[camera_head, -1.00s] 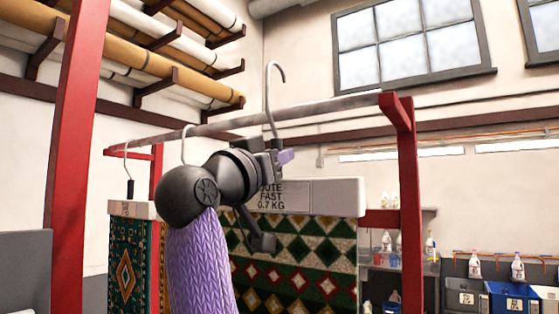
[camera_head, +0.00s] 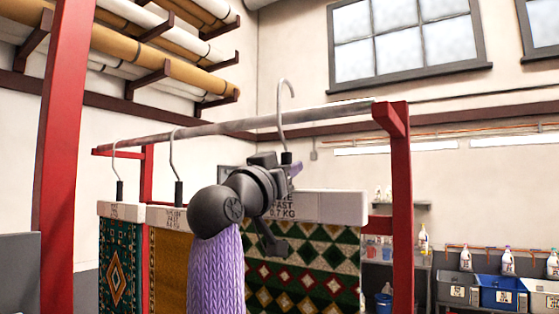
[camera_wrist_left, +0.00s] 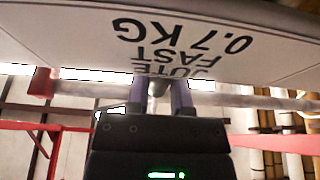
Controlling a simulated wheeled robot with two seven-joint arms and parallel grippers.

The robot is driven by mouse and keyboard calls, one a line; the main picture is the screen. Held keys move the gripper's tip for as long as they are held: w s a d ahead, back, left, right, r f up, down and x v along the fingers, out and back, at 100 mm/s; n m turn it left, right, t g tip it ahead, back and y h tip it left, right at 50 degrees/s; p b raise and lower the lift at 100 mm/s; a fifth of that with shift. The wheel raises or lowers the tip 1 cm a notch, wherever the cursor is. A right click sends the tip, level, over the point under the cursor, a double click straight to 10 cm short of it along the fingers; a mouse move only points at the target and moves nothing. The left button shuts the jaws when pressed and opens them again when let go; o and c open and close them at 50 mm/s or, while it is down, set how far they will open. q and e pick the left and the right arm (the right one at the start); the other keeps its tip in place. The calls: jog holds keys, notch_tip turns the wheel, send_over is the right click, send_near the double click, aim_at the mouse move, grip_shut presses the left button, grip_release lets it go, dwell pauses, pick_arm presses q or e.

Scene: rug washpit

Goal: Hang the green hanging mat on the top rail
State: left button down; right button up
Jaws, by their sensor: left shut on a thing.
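The green hanging mat (camera_head: 318,262), patterned with diamonds, hangs below a pale header bar (camera_head: 335,207) marked JUTE FAST 0.7 KG. My left gripper (camera_head: 288,166) is shut on the foot of its metal hook (camera_head: 281,105). The hook's bend and free tip show above the top rail (camera_head: 225,126), with the stem crossing the rail in the picture. I cannot tell whether they touch. In the left wrist view, the fingers (camera_wrist_left: 160,95) close around the stem beneath the inverted header bar (camera_wrist_left: 200,35), with the rail (camera_wrist_left: 255,101) behind. My right gripper is out of view.
Two other mats, one teal (camera_head: 117,258) and one ochre (camera_head: 167,260), hang by hooks on the rail's left part. A red post (camera_head: 402,200) stands at the right end, another (camera_head: 62,160) at the left. Bottles and bins (camera_head: 503,292) stand behind right.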

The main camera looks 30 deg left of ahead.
pick_arm(q)
jog(key=shift+w, duration=0.55)
jog(key=shift+s, duration=0.1)
jog(key=shift+f+b, duration=1.65)
jog(key=shift+f, duration=0.5)
jog(key=shift+c, duration=2.2)
grip_release()
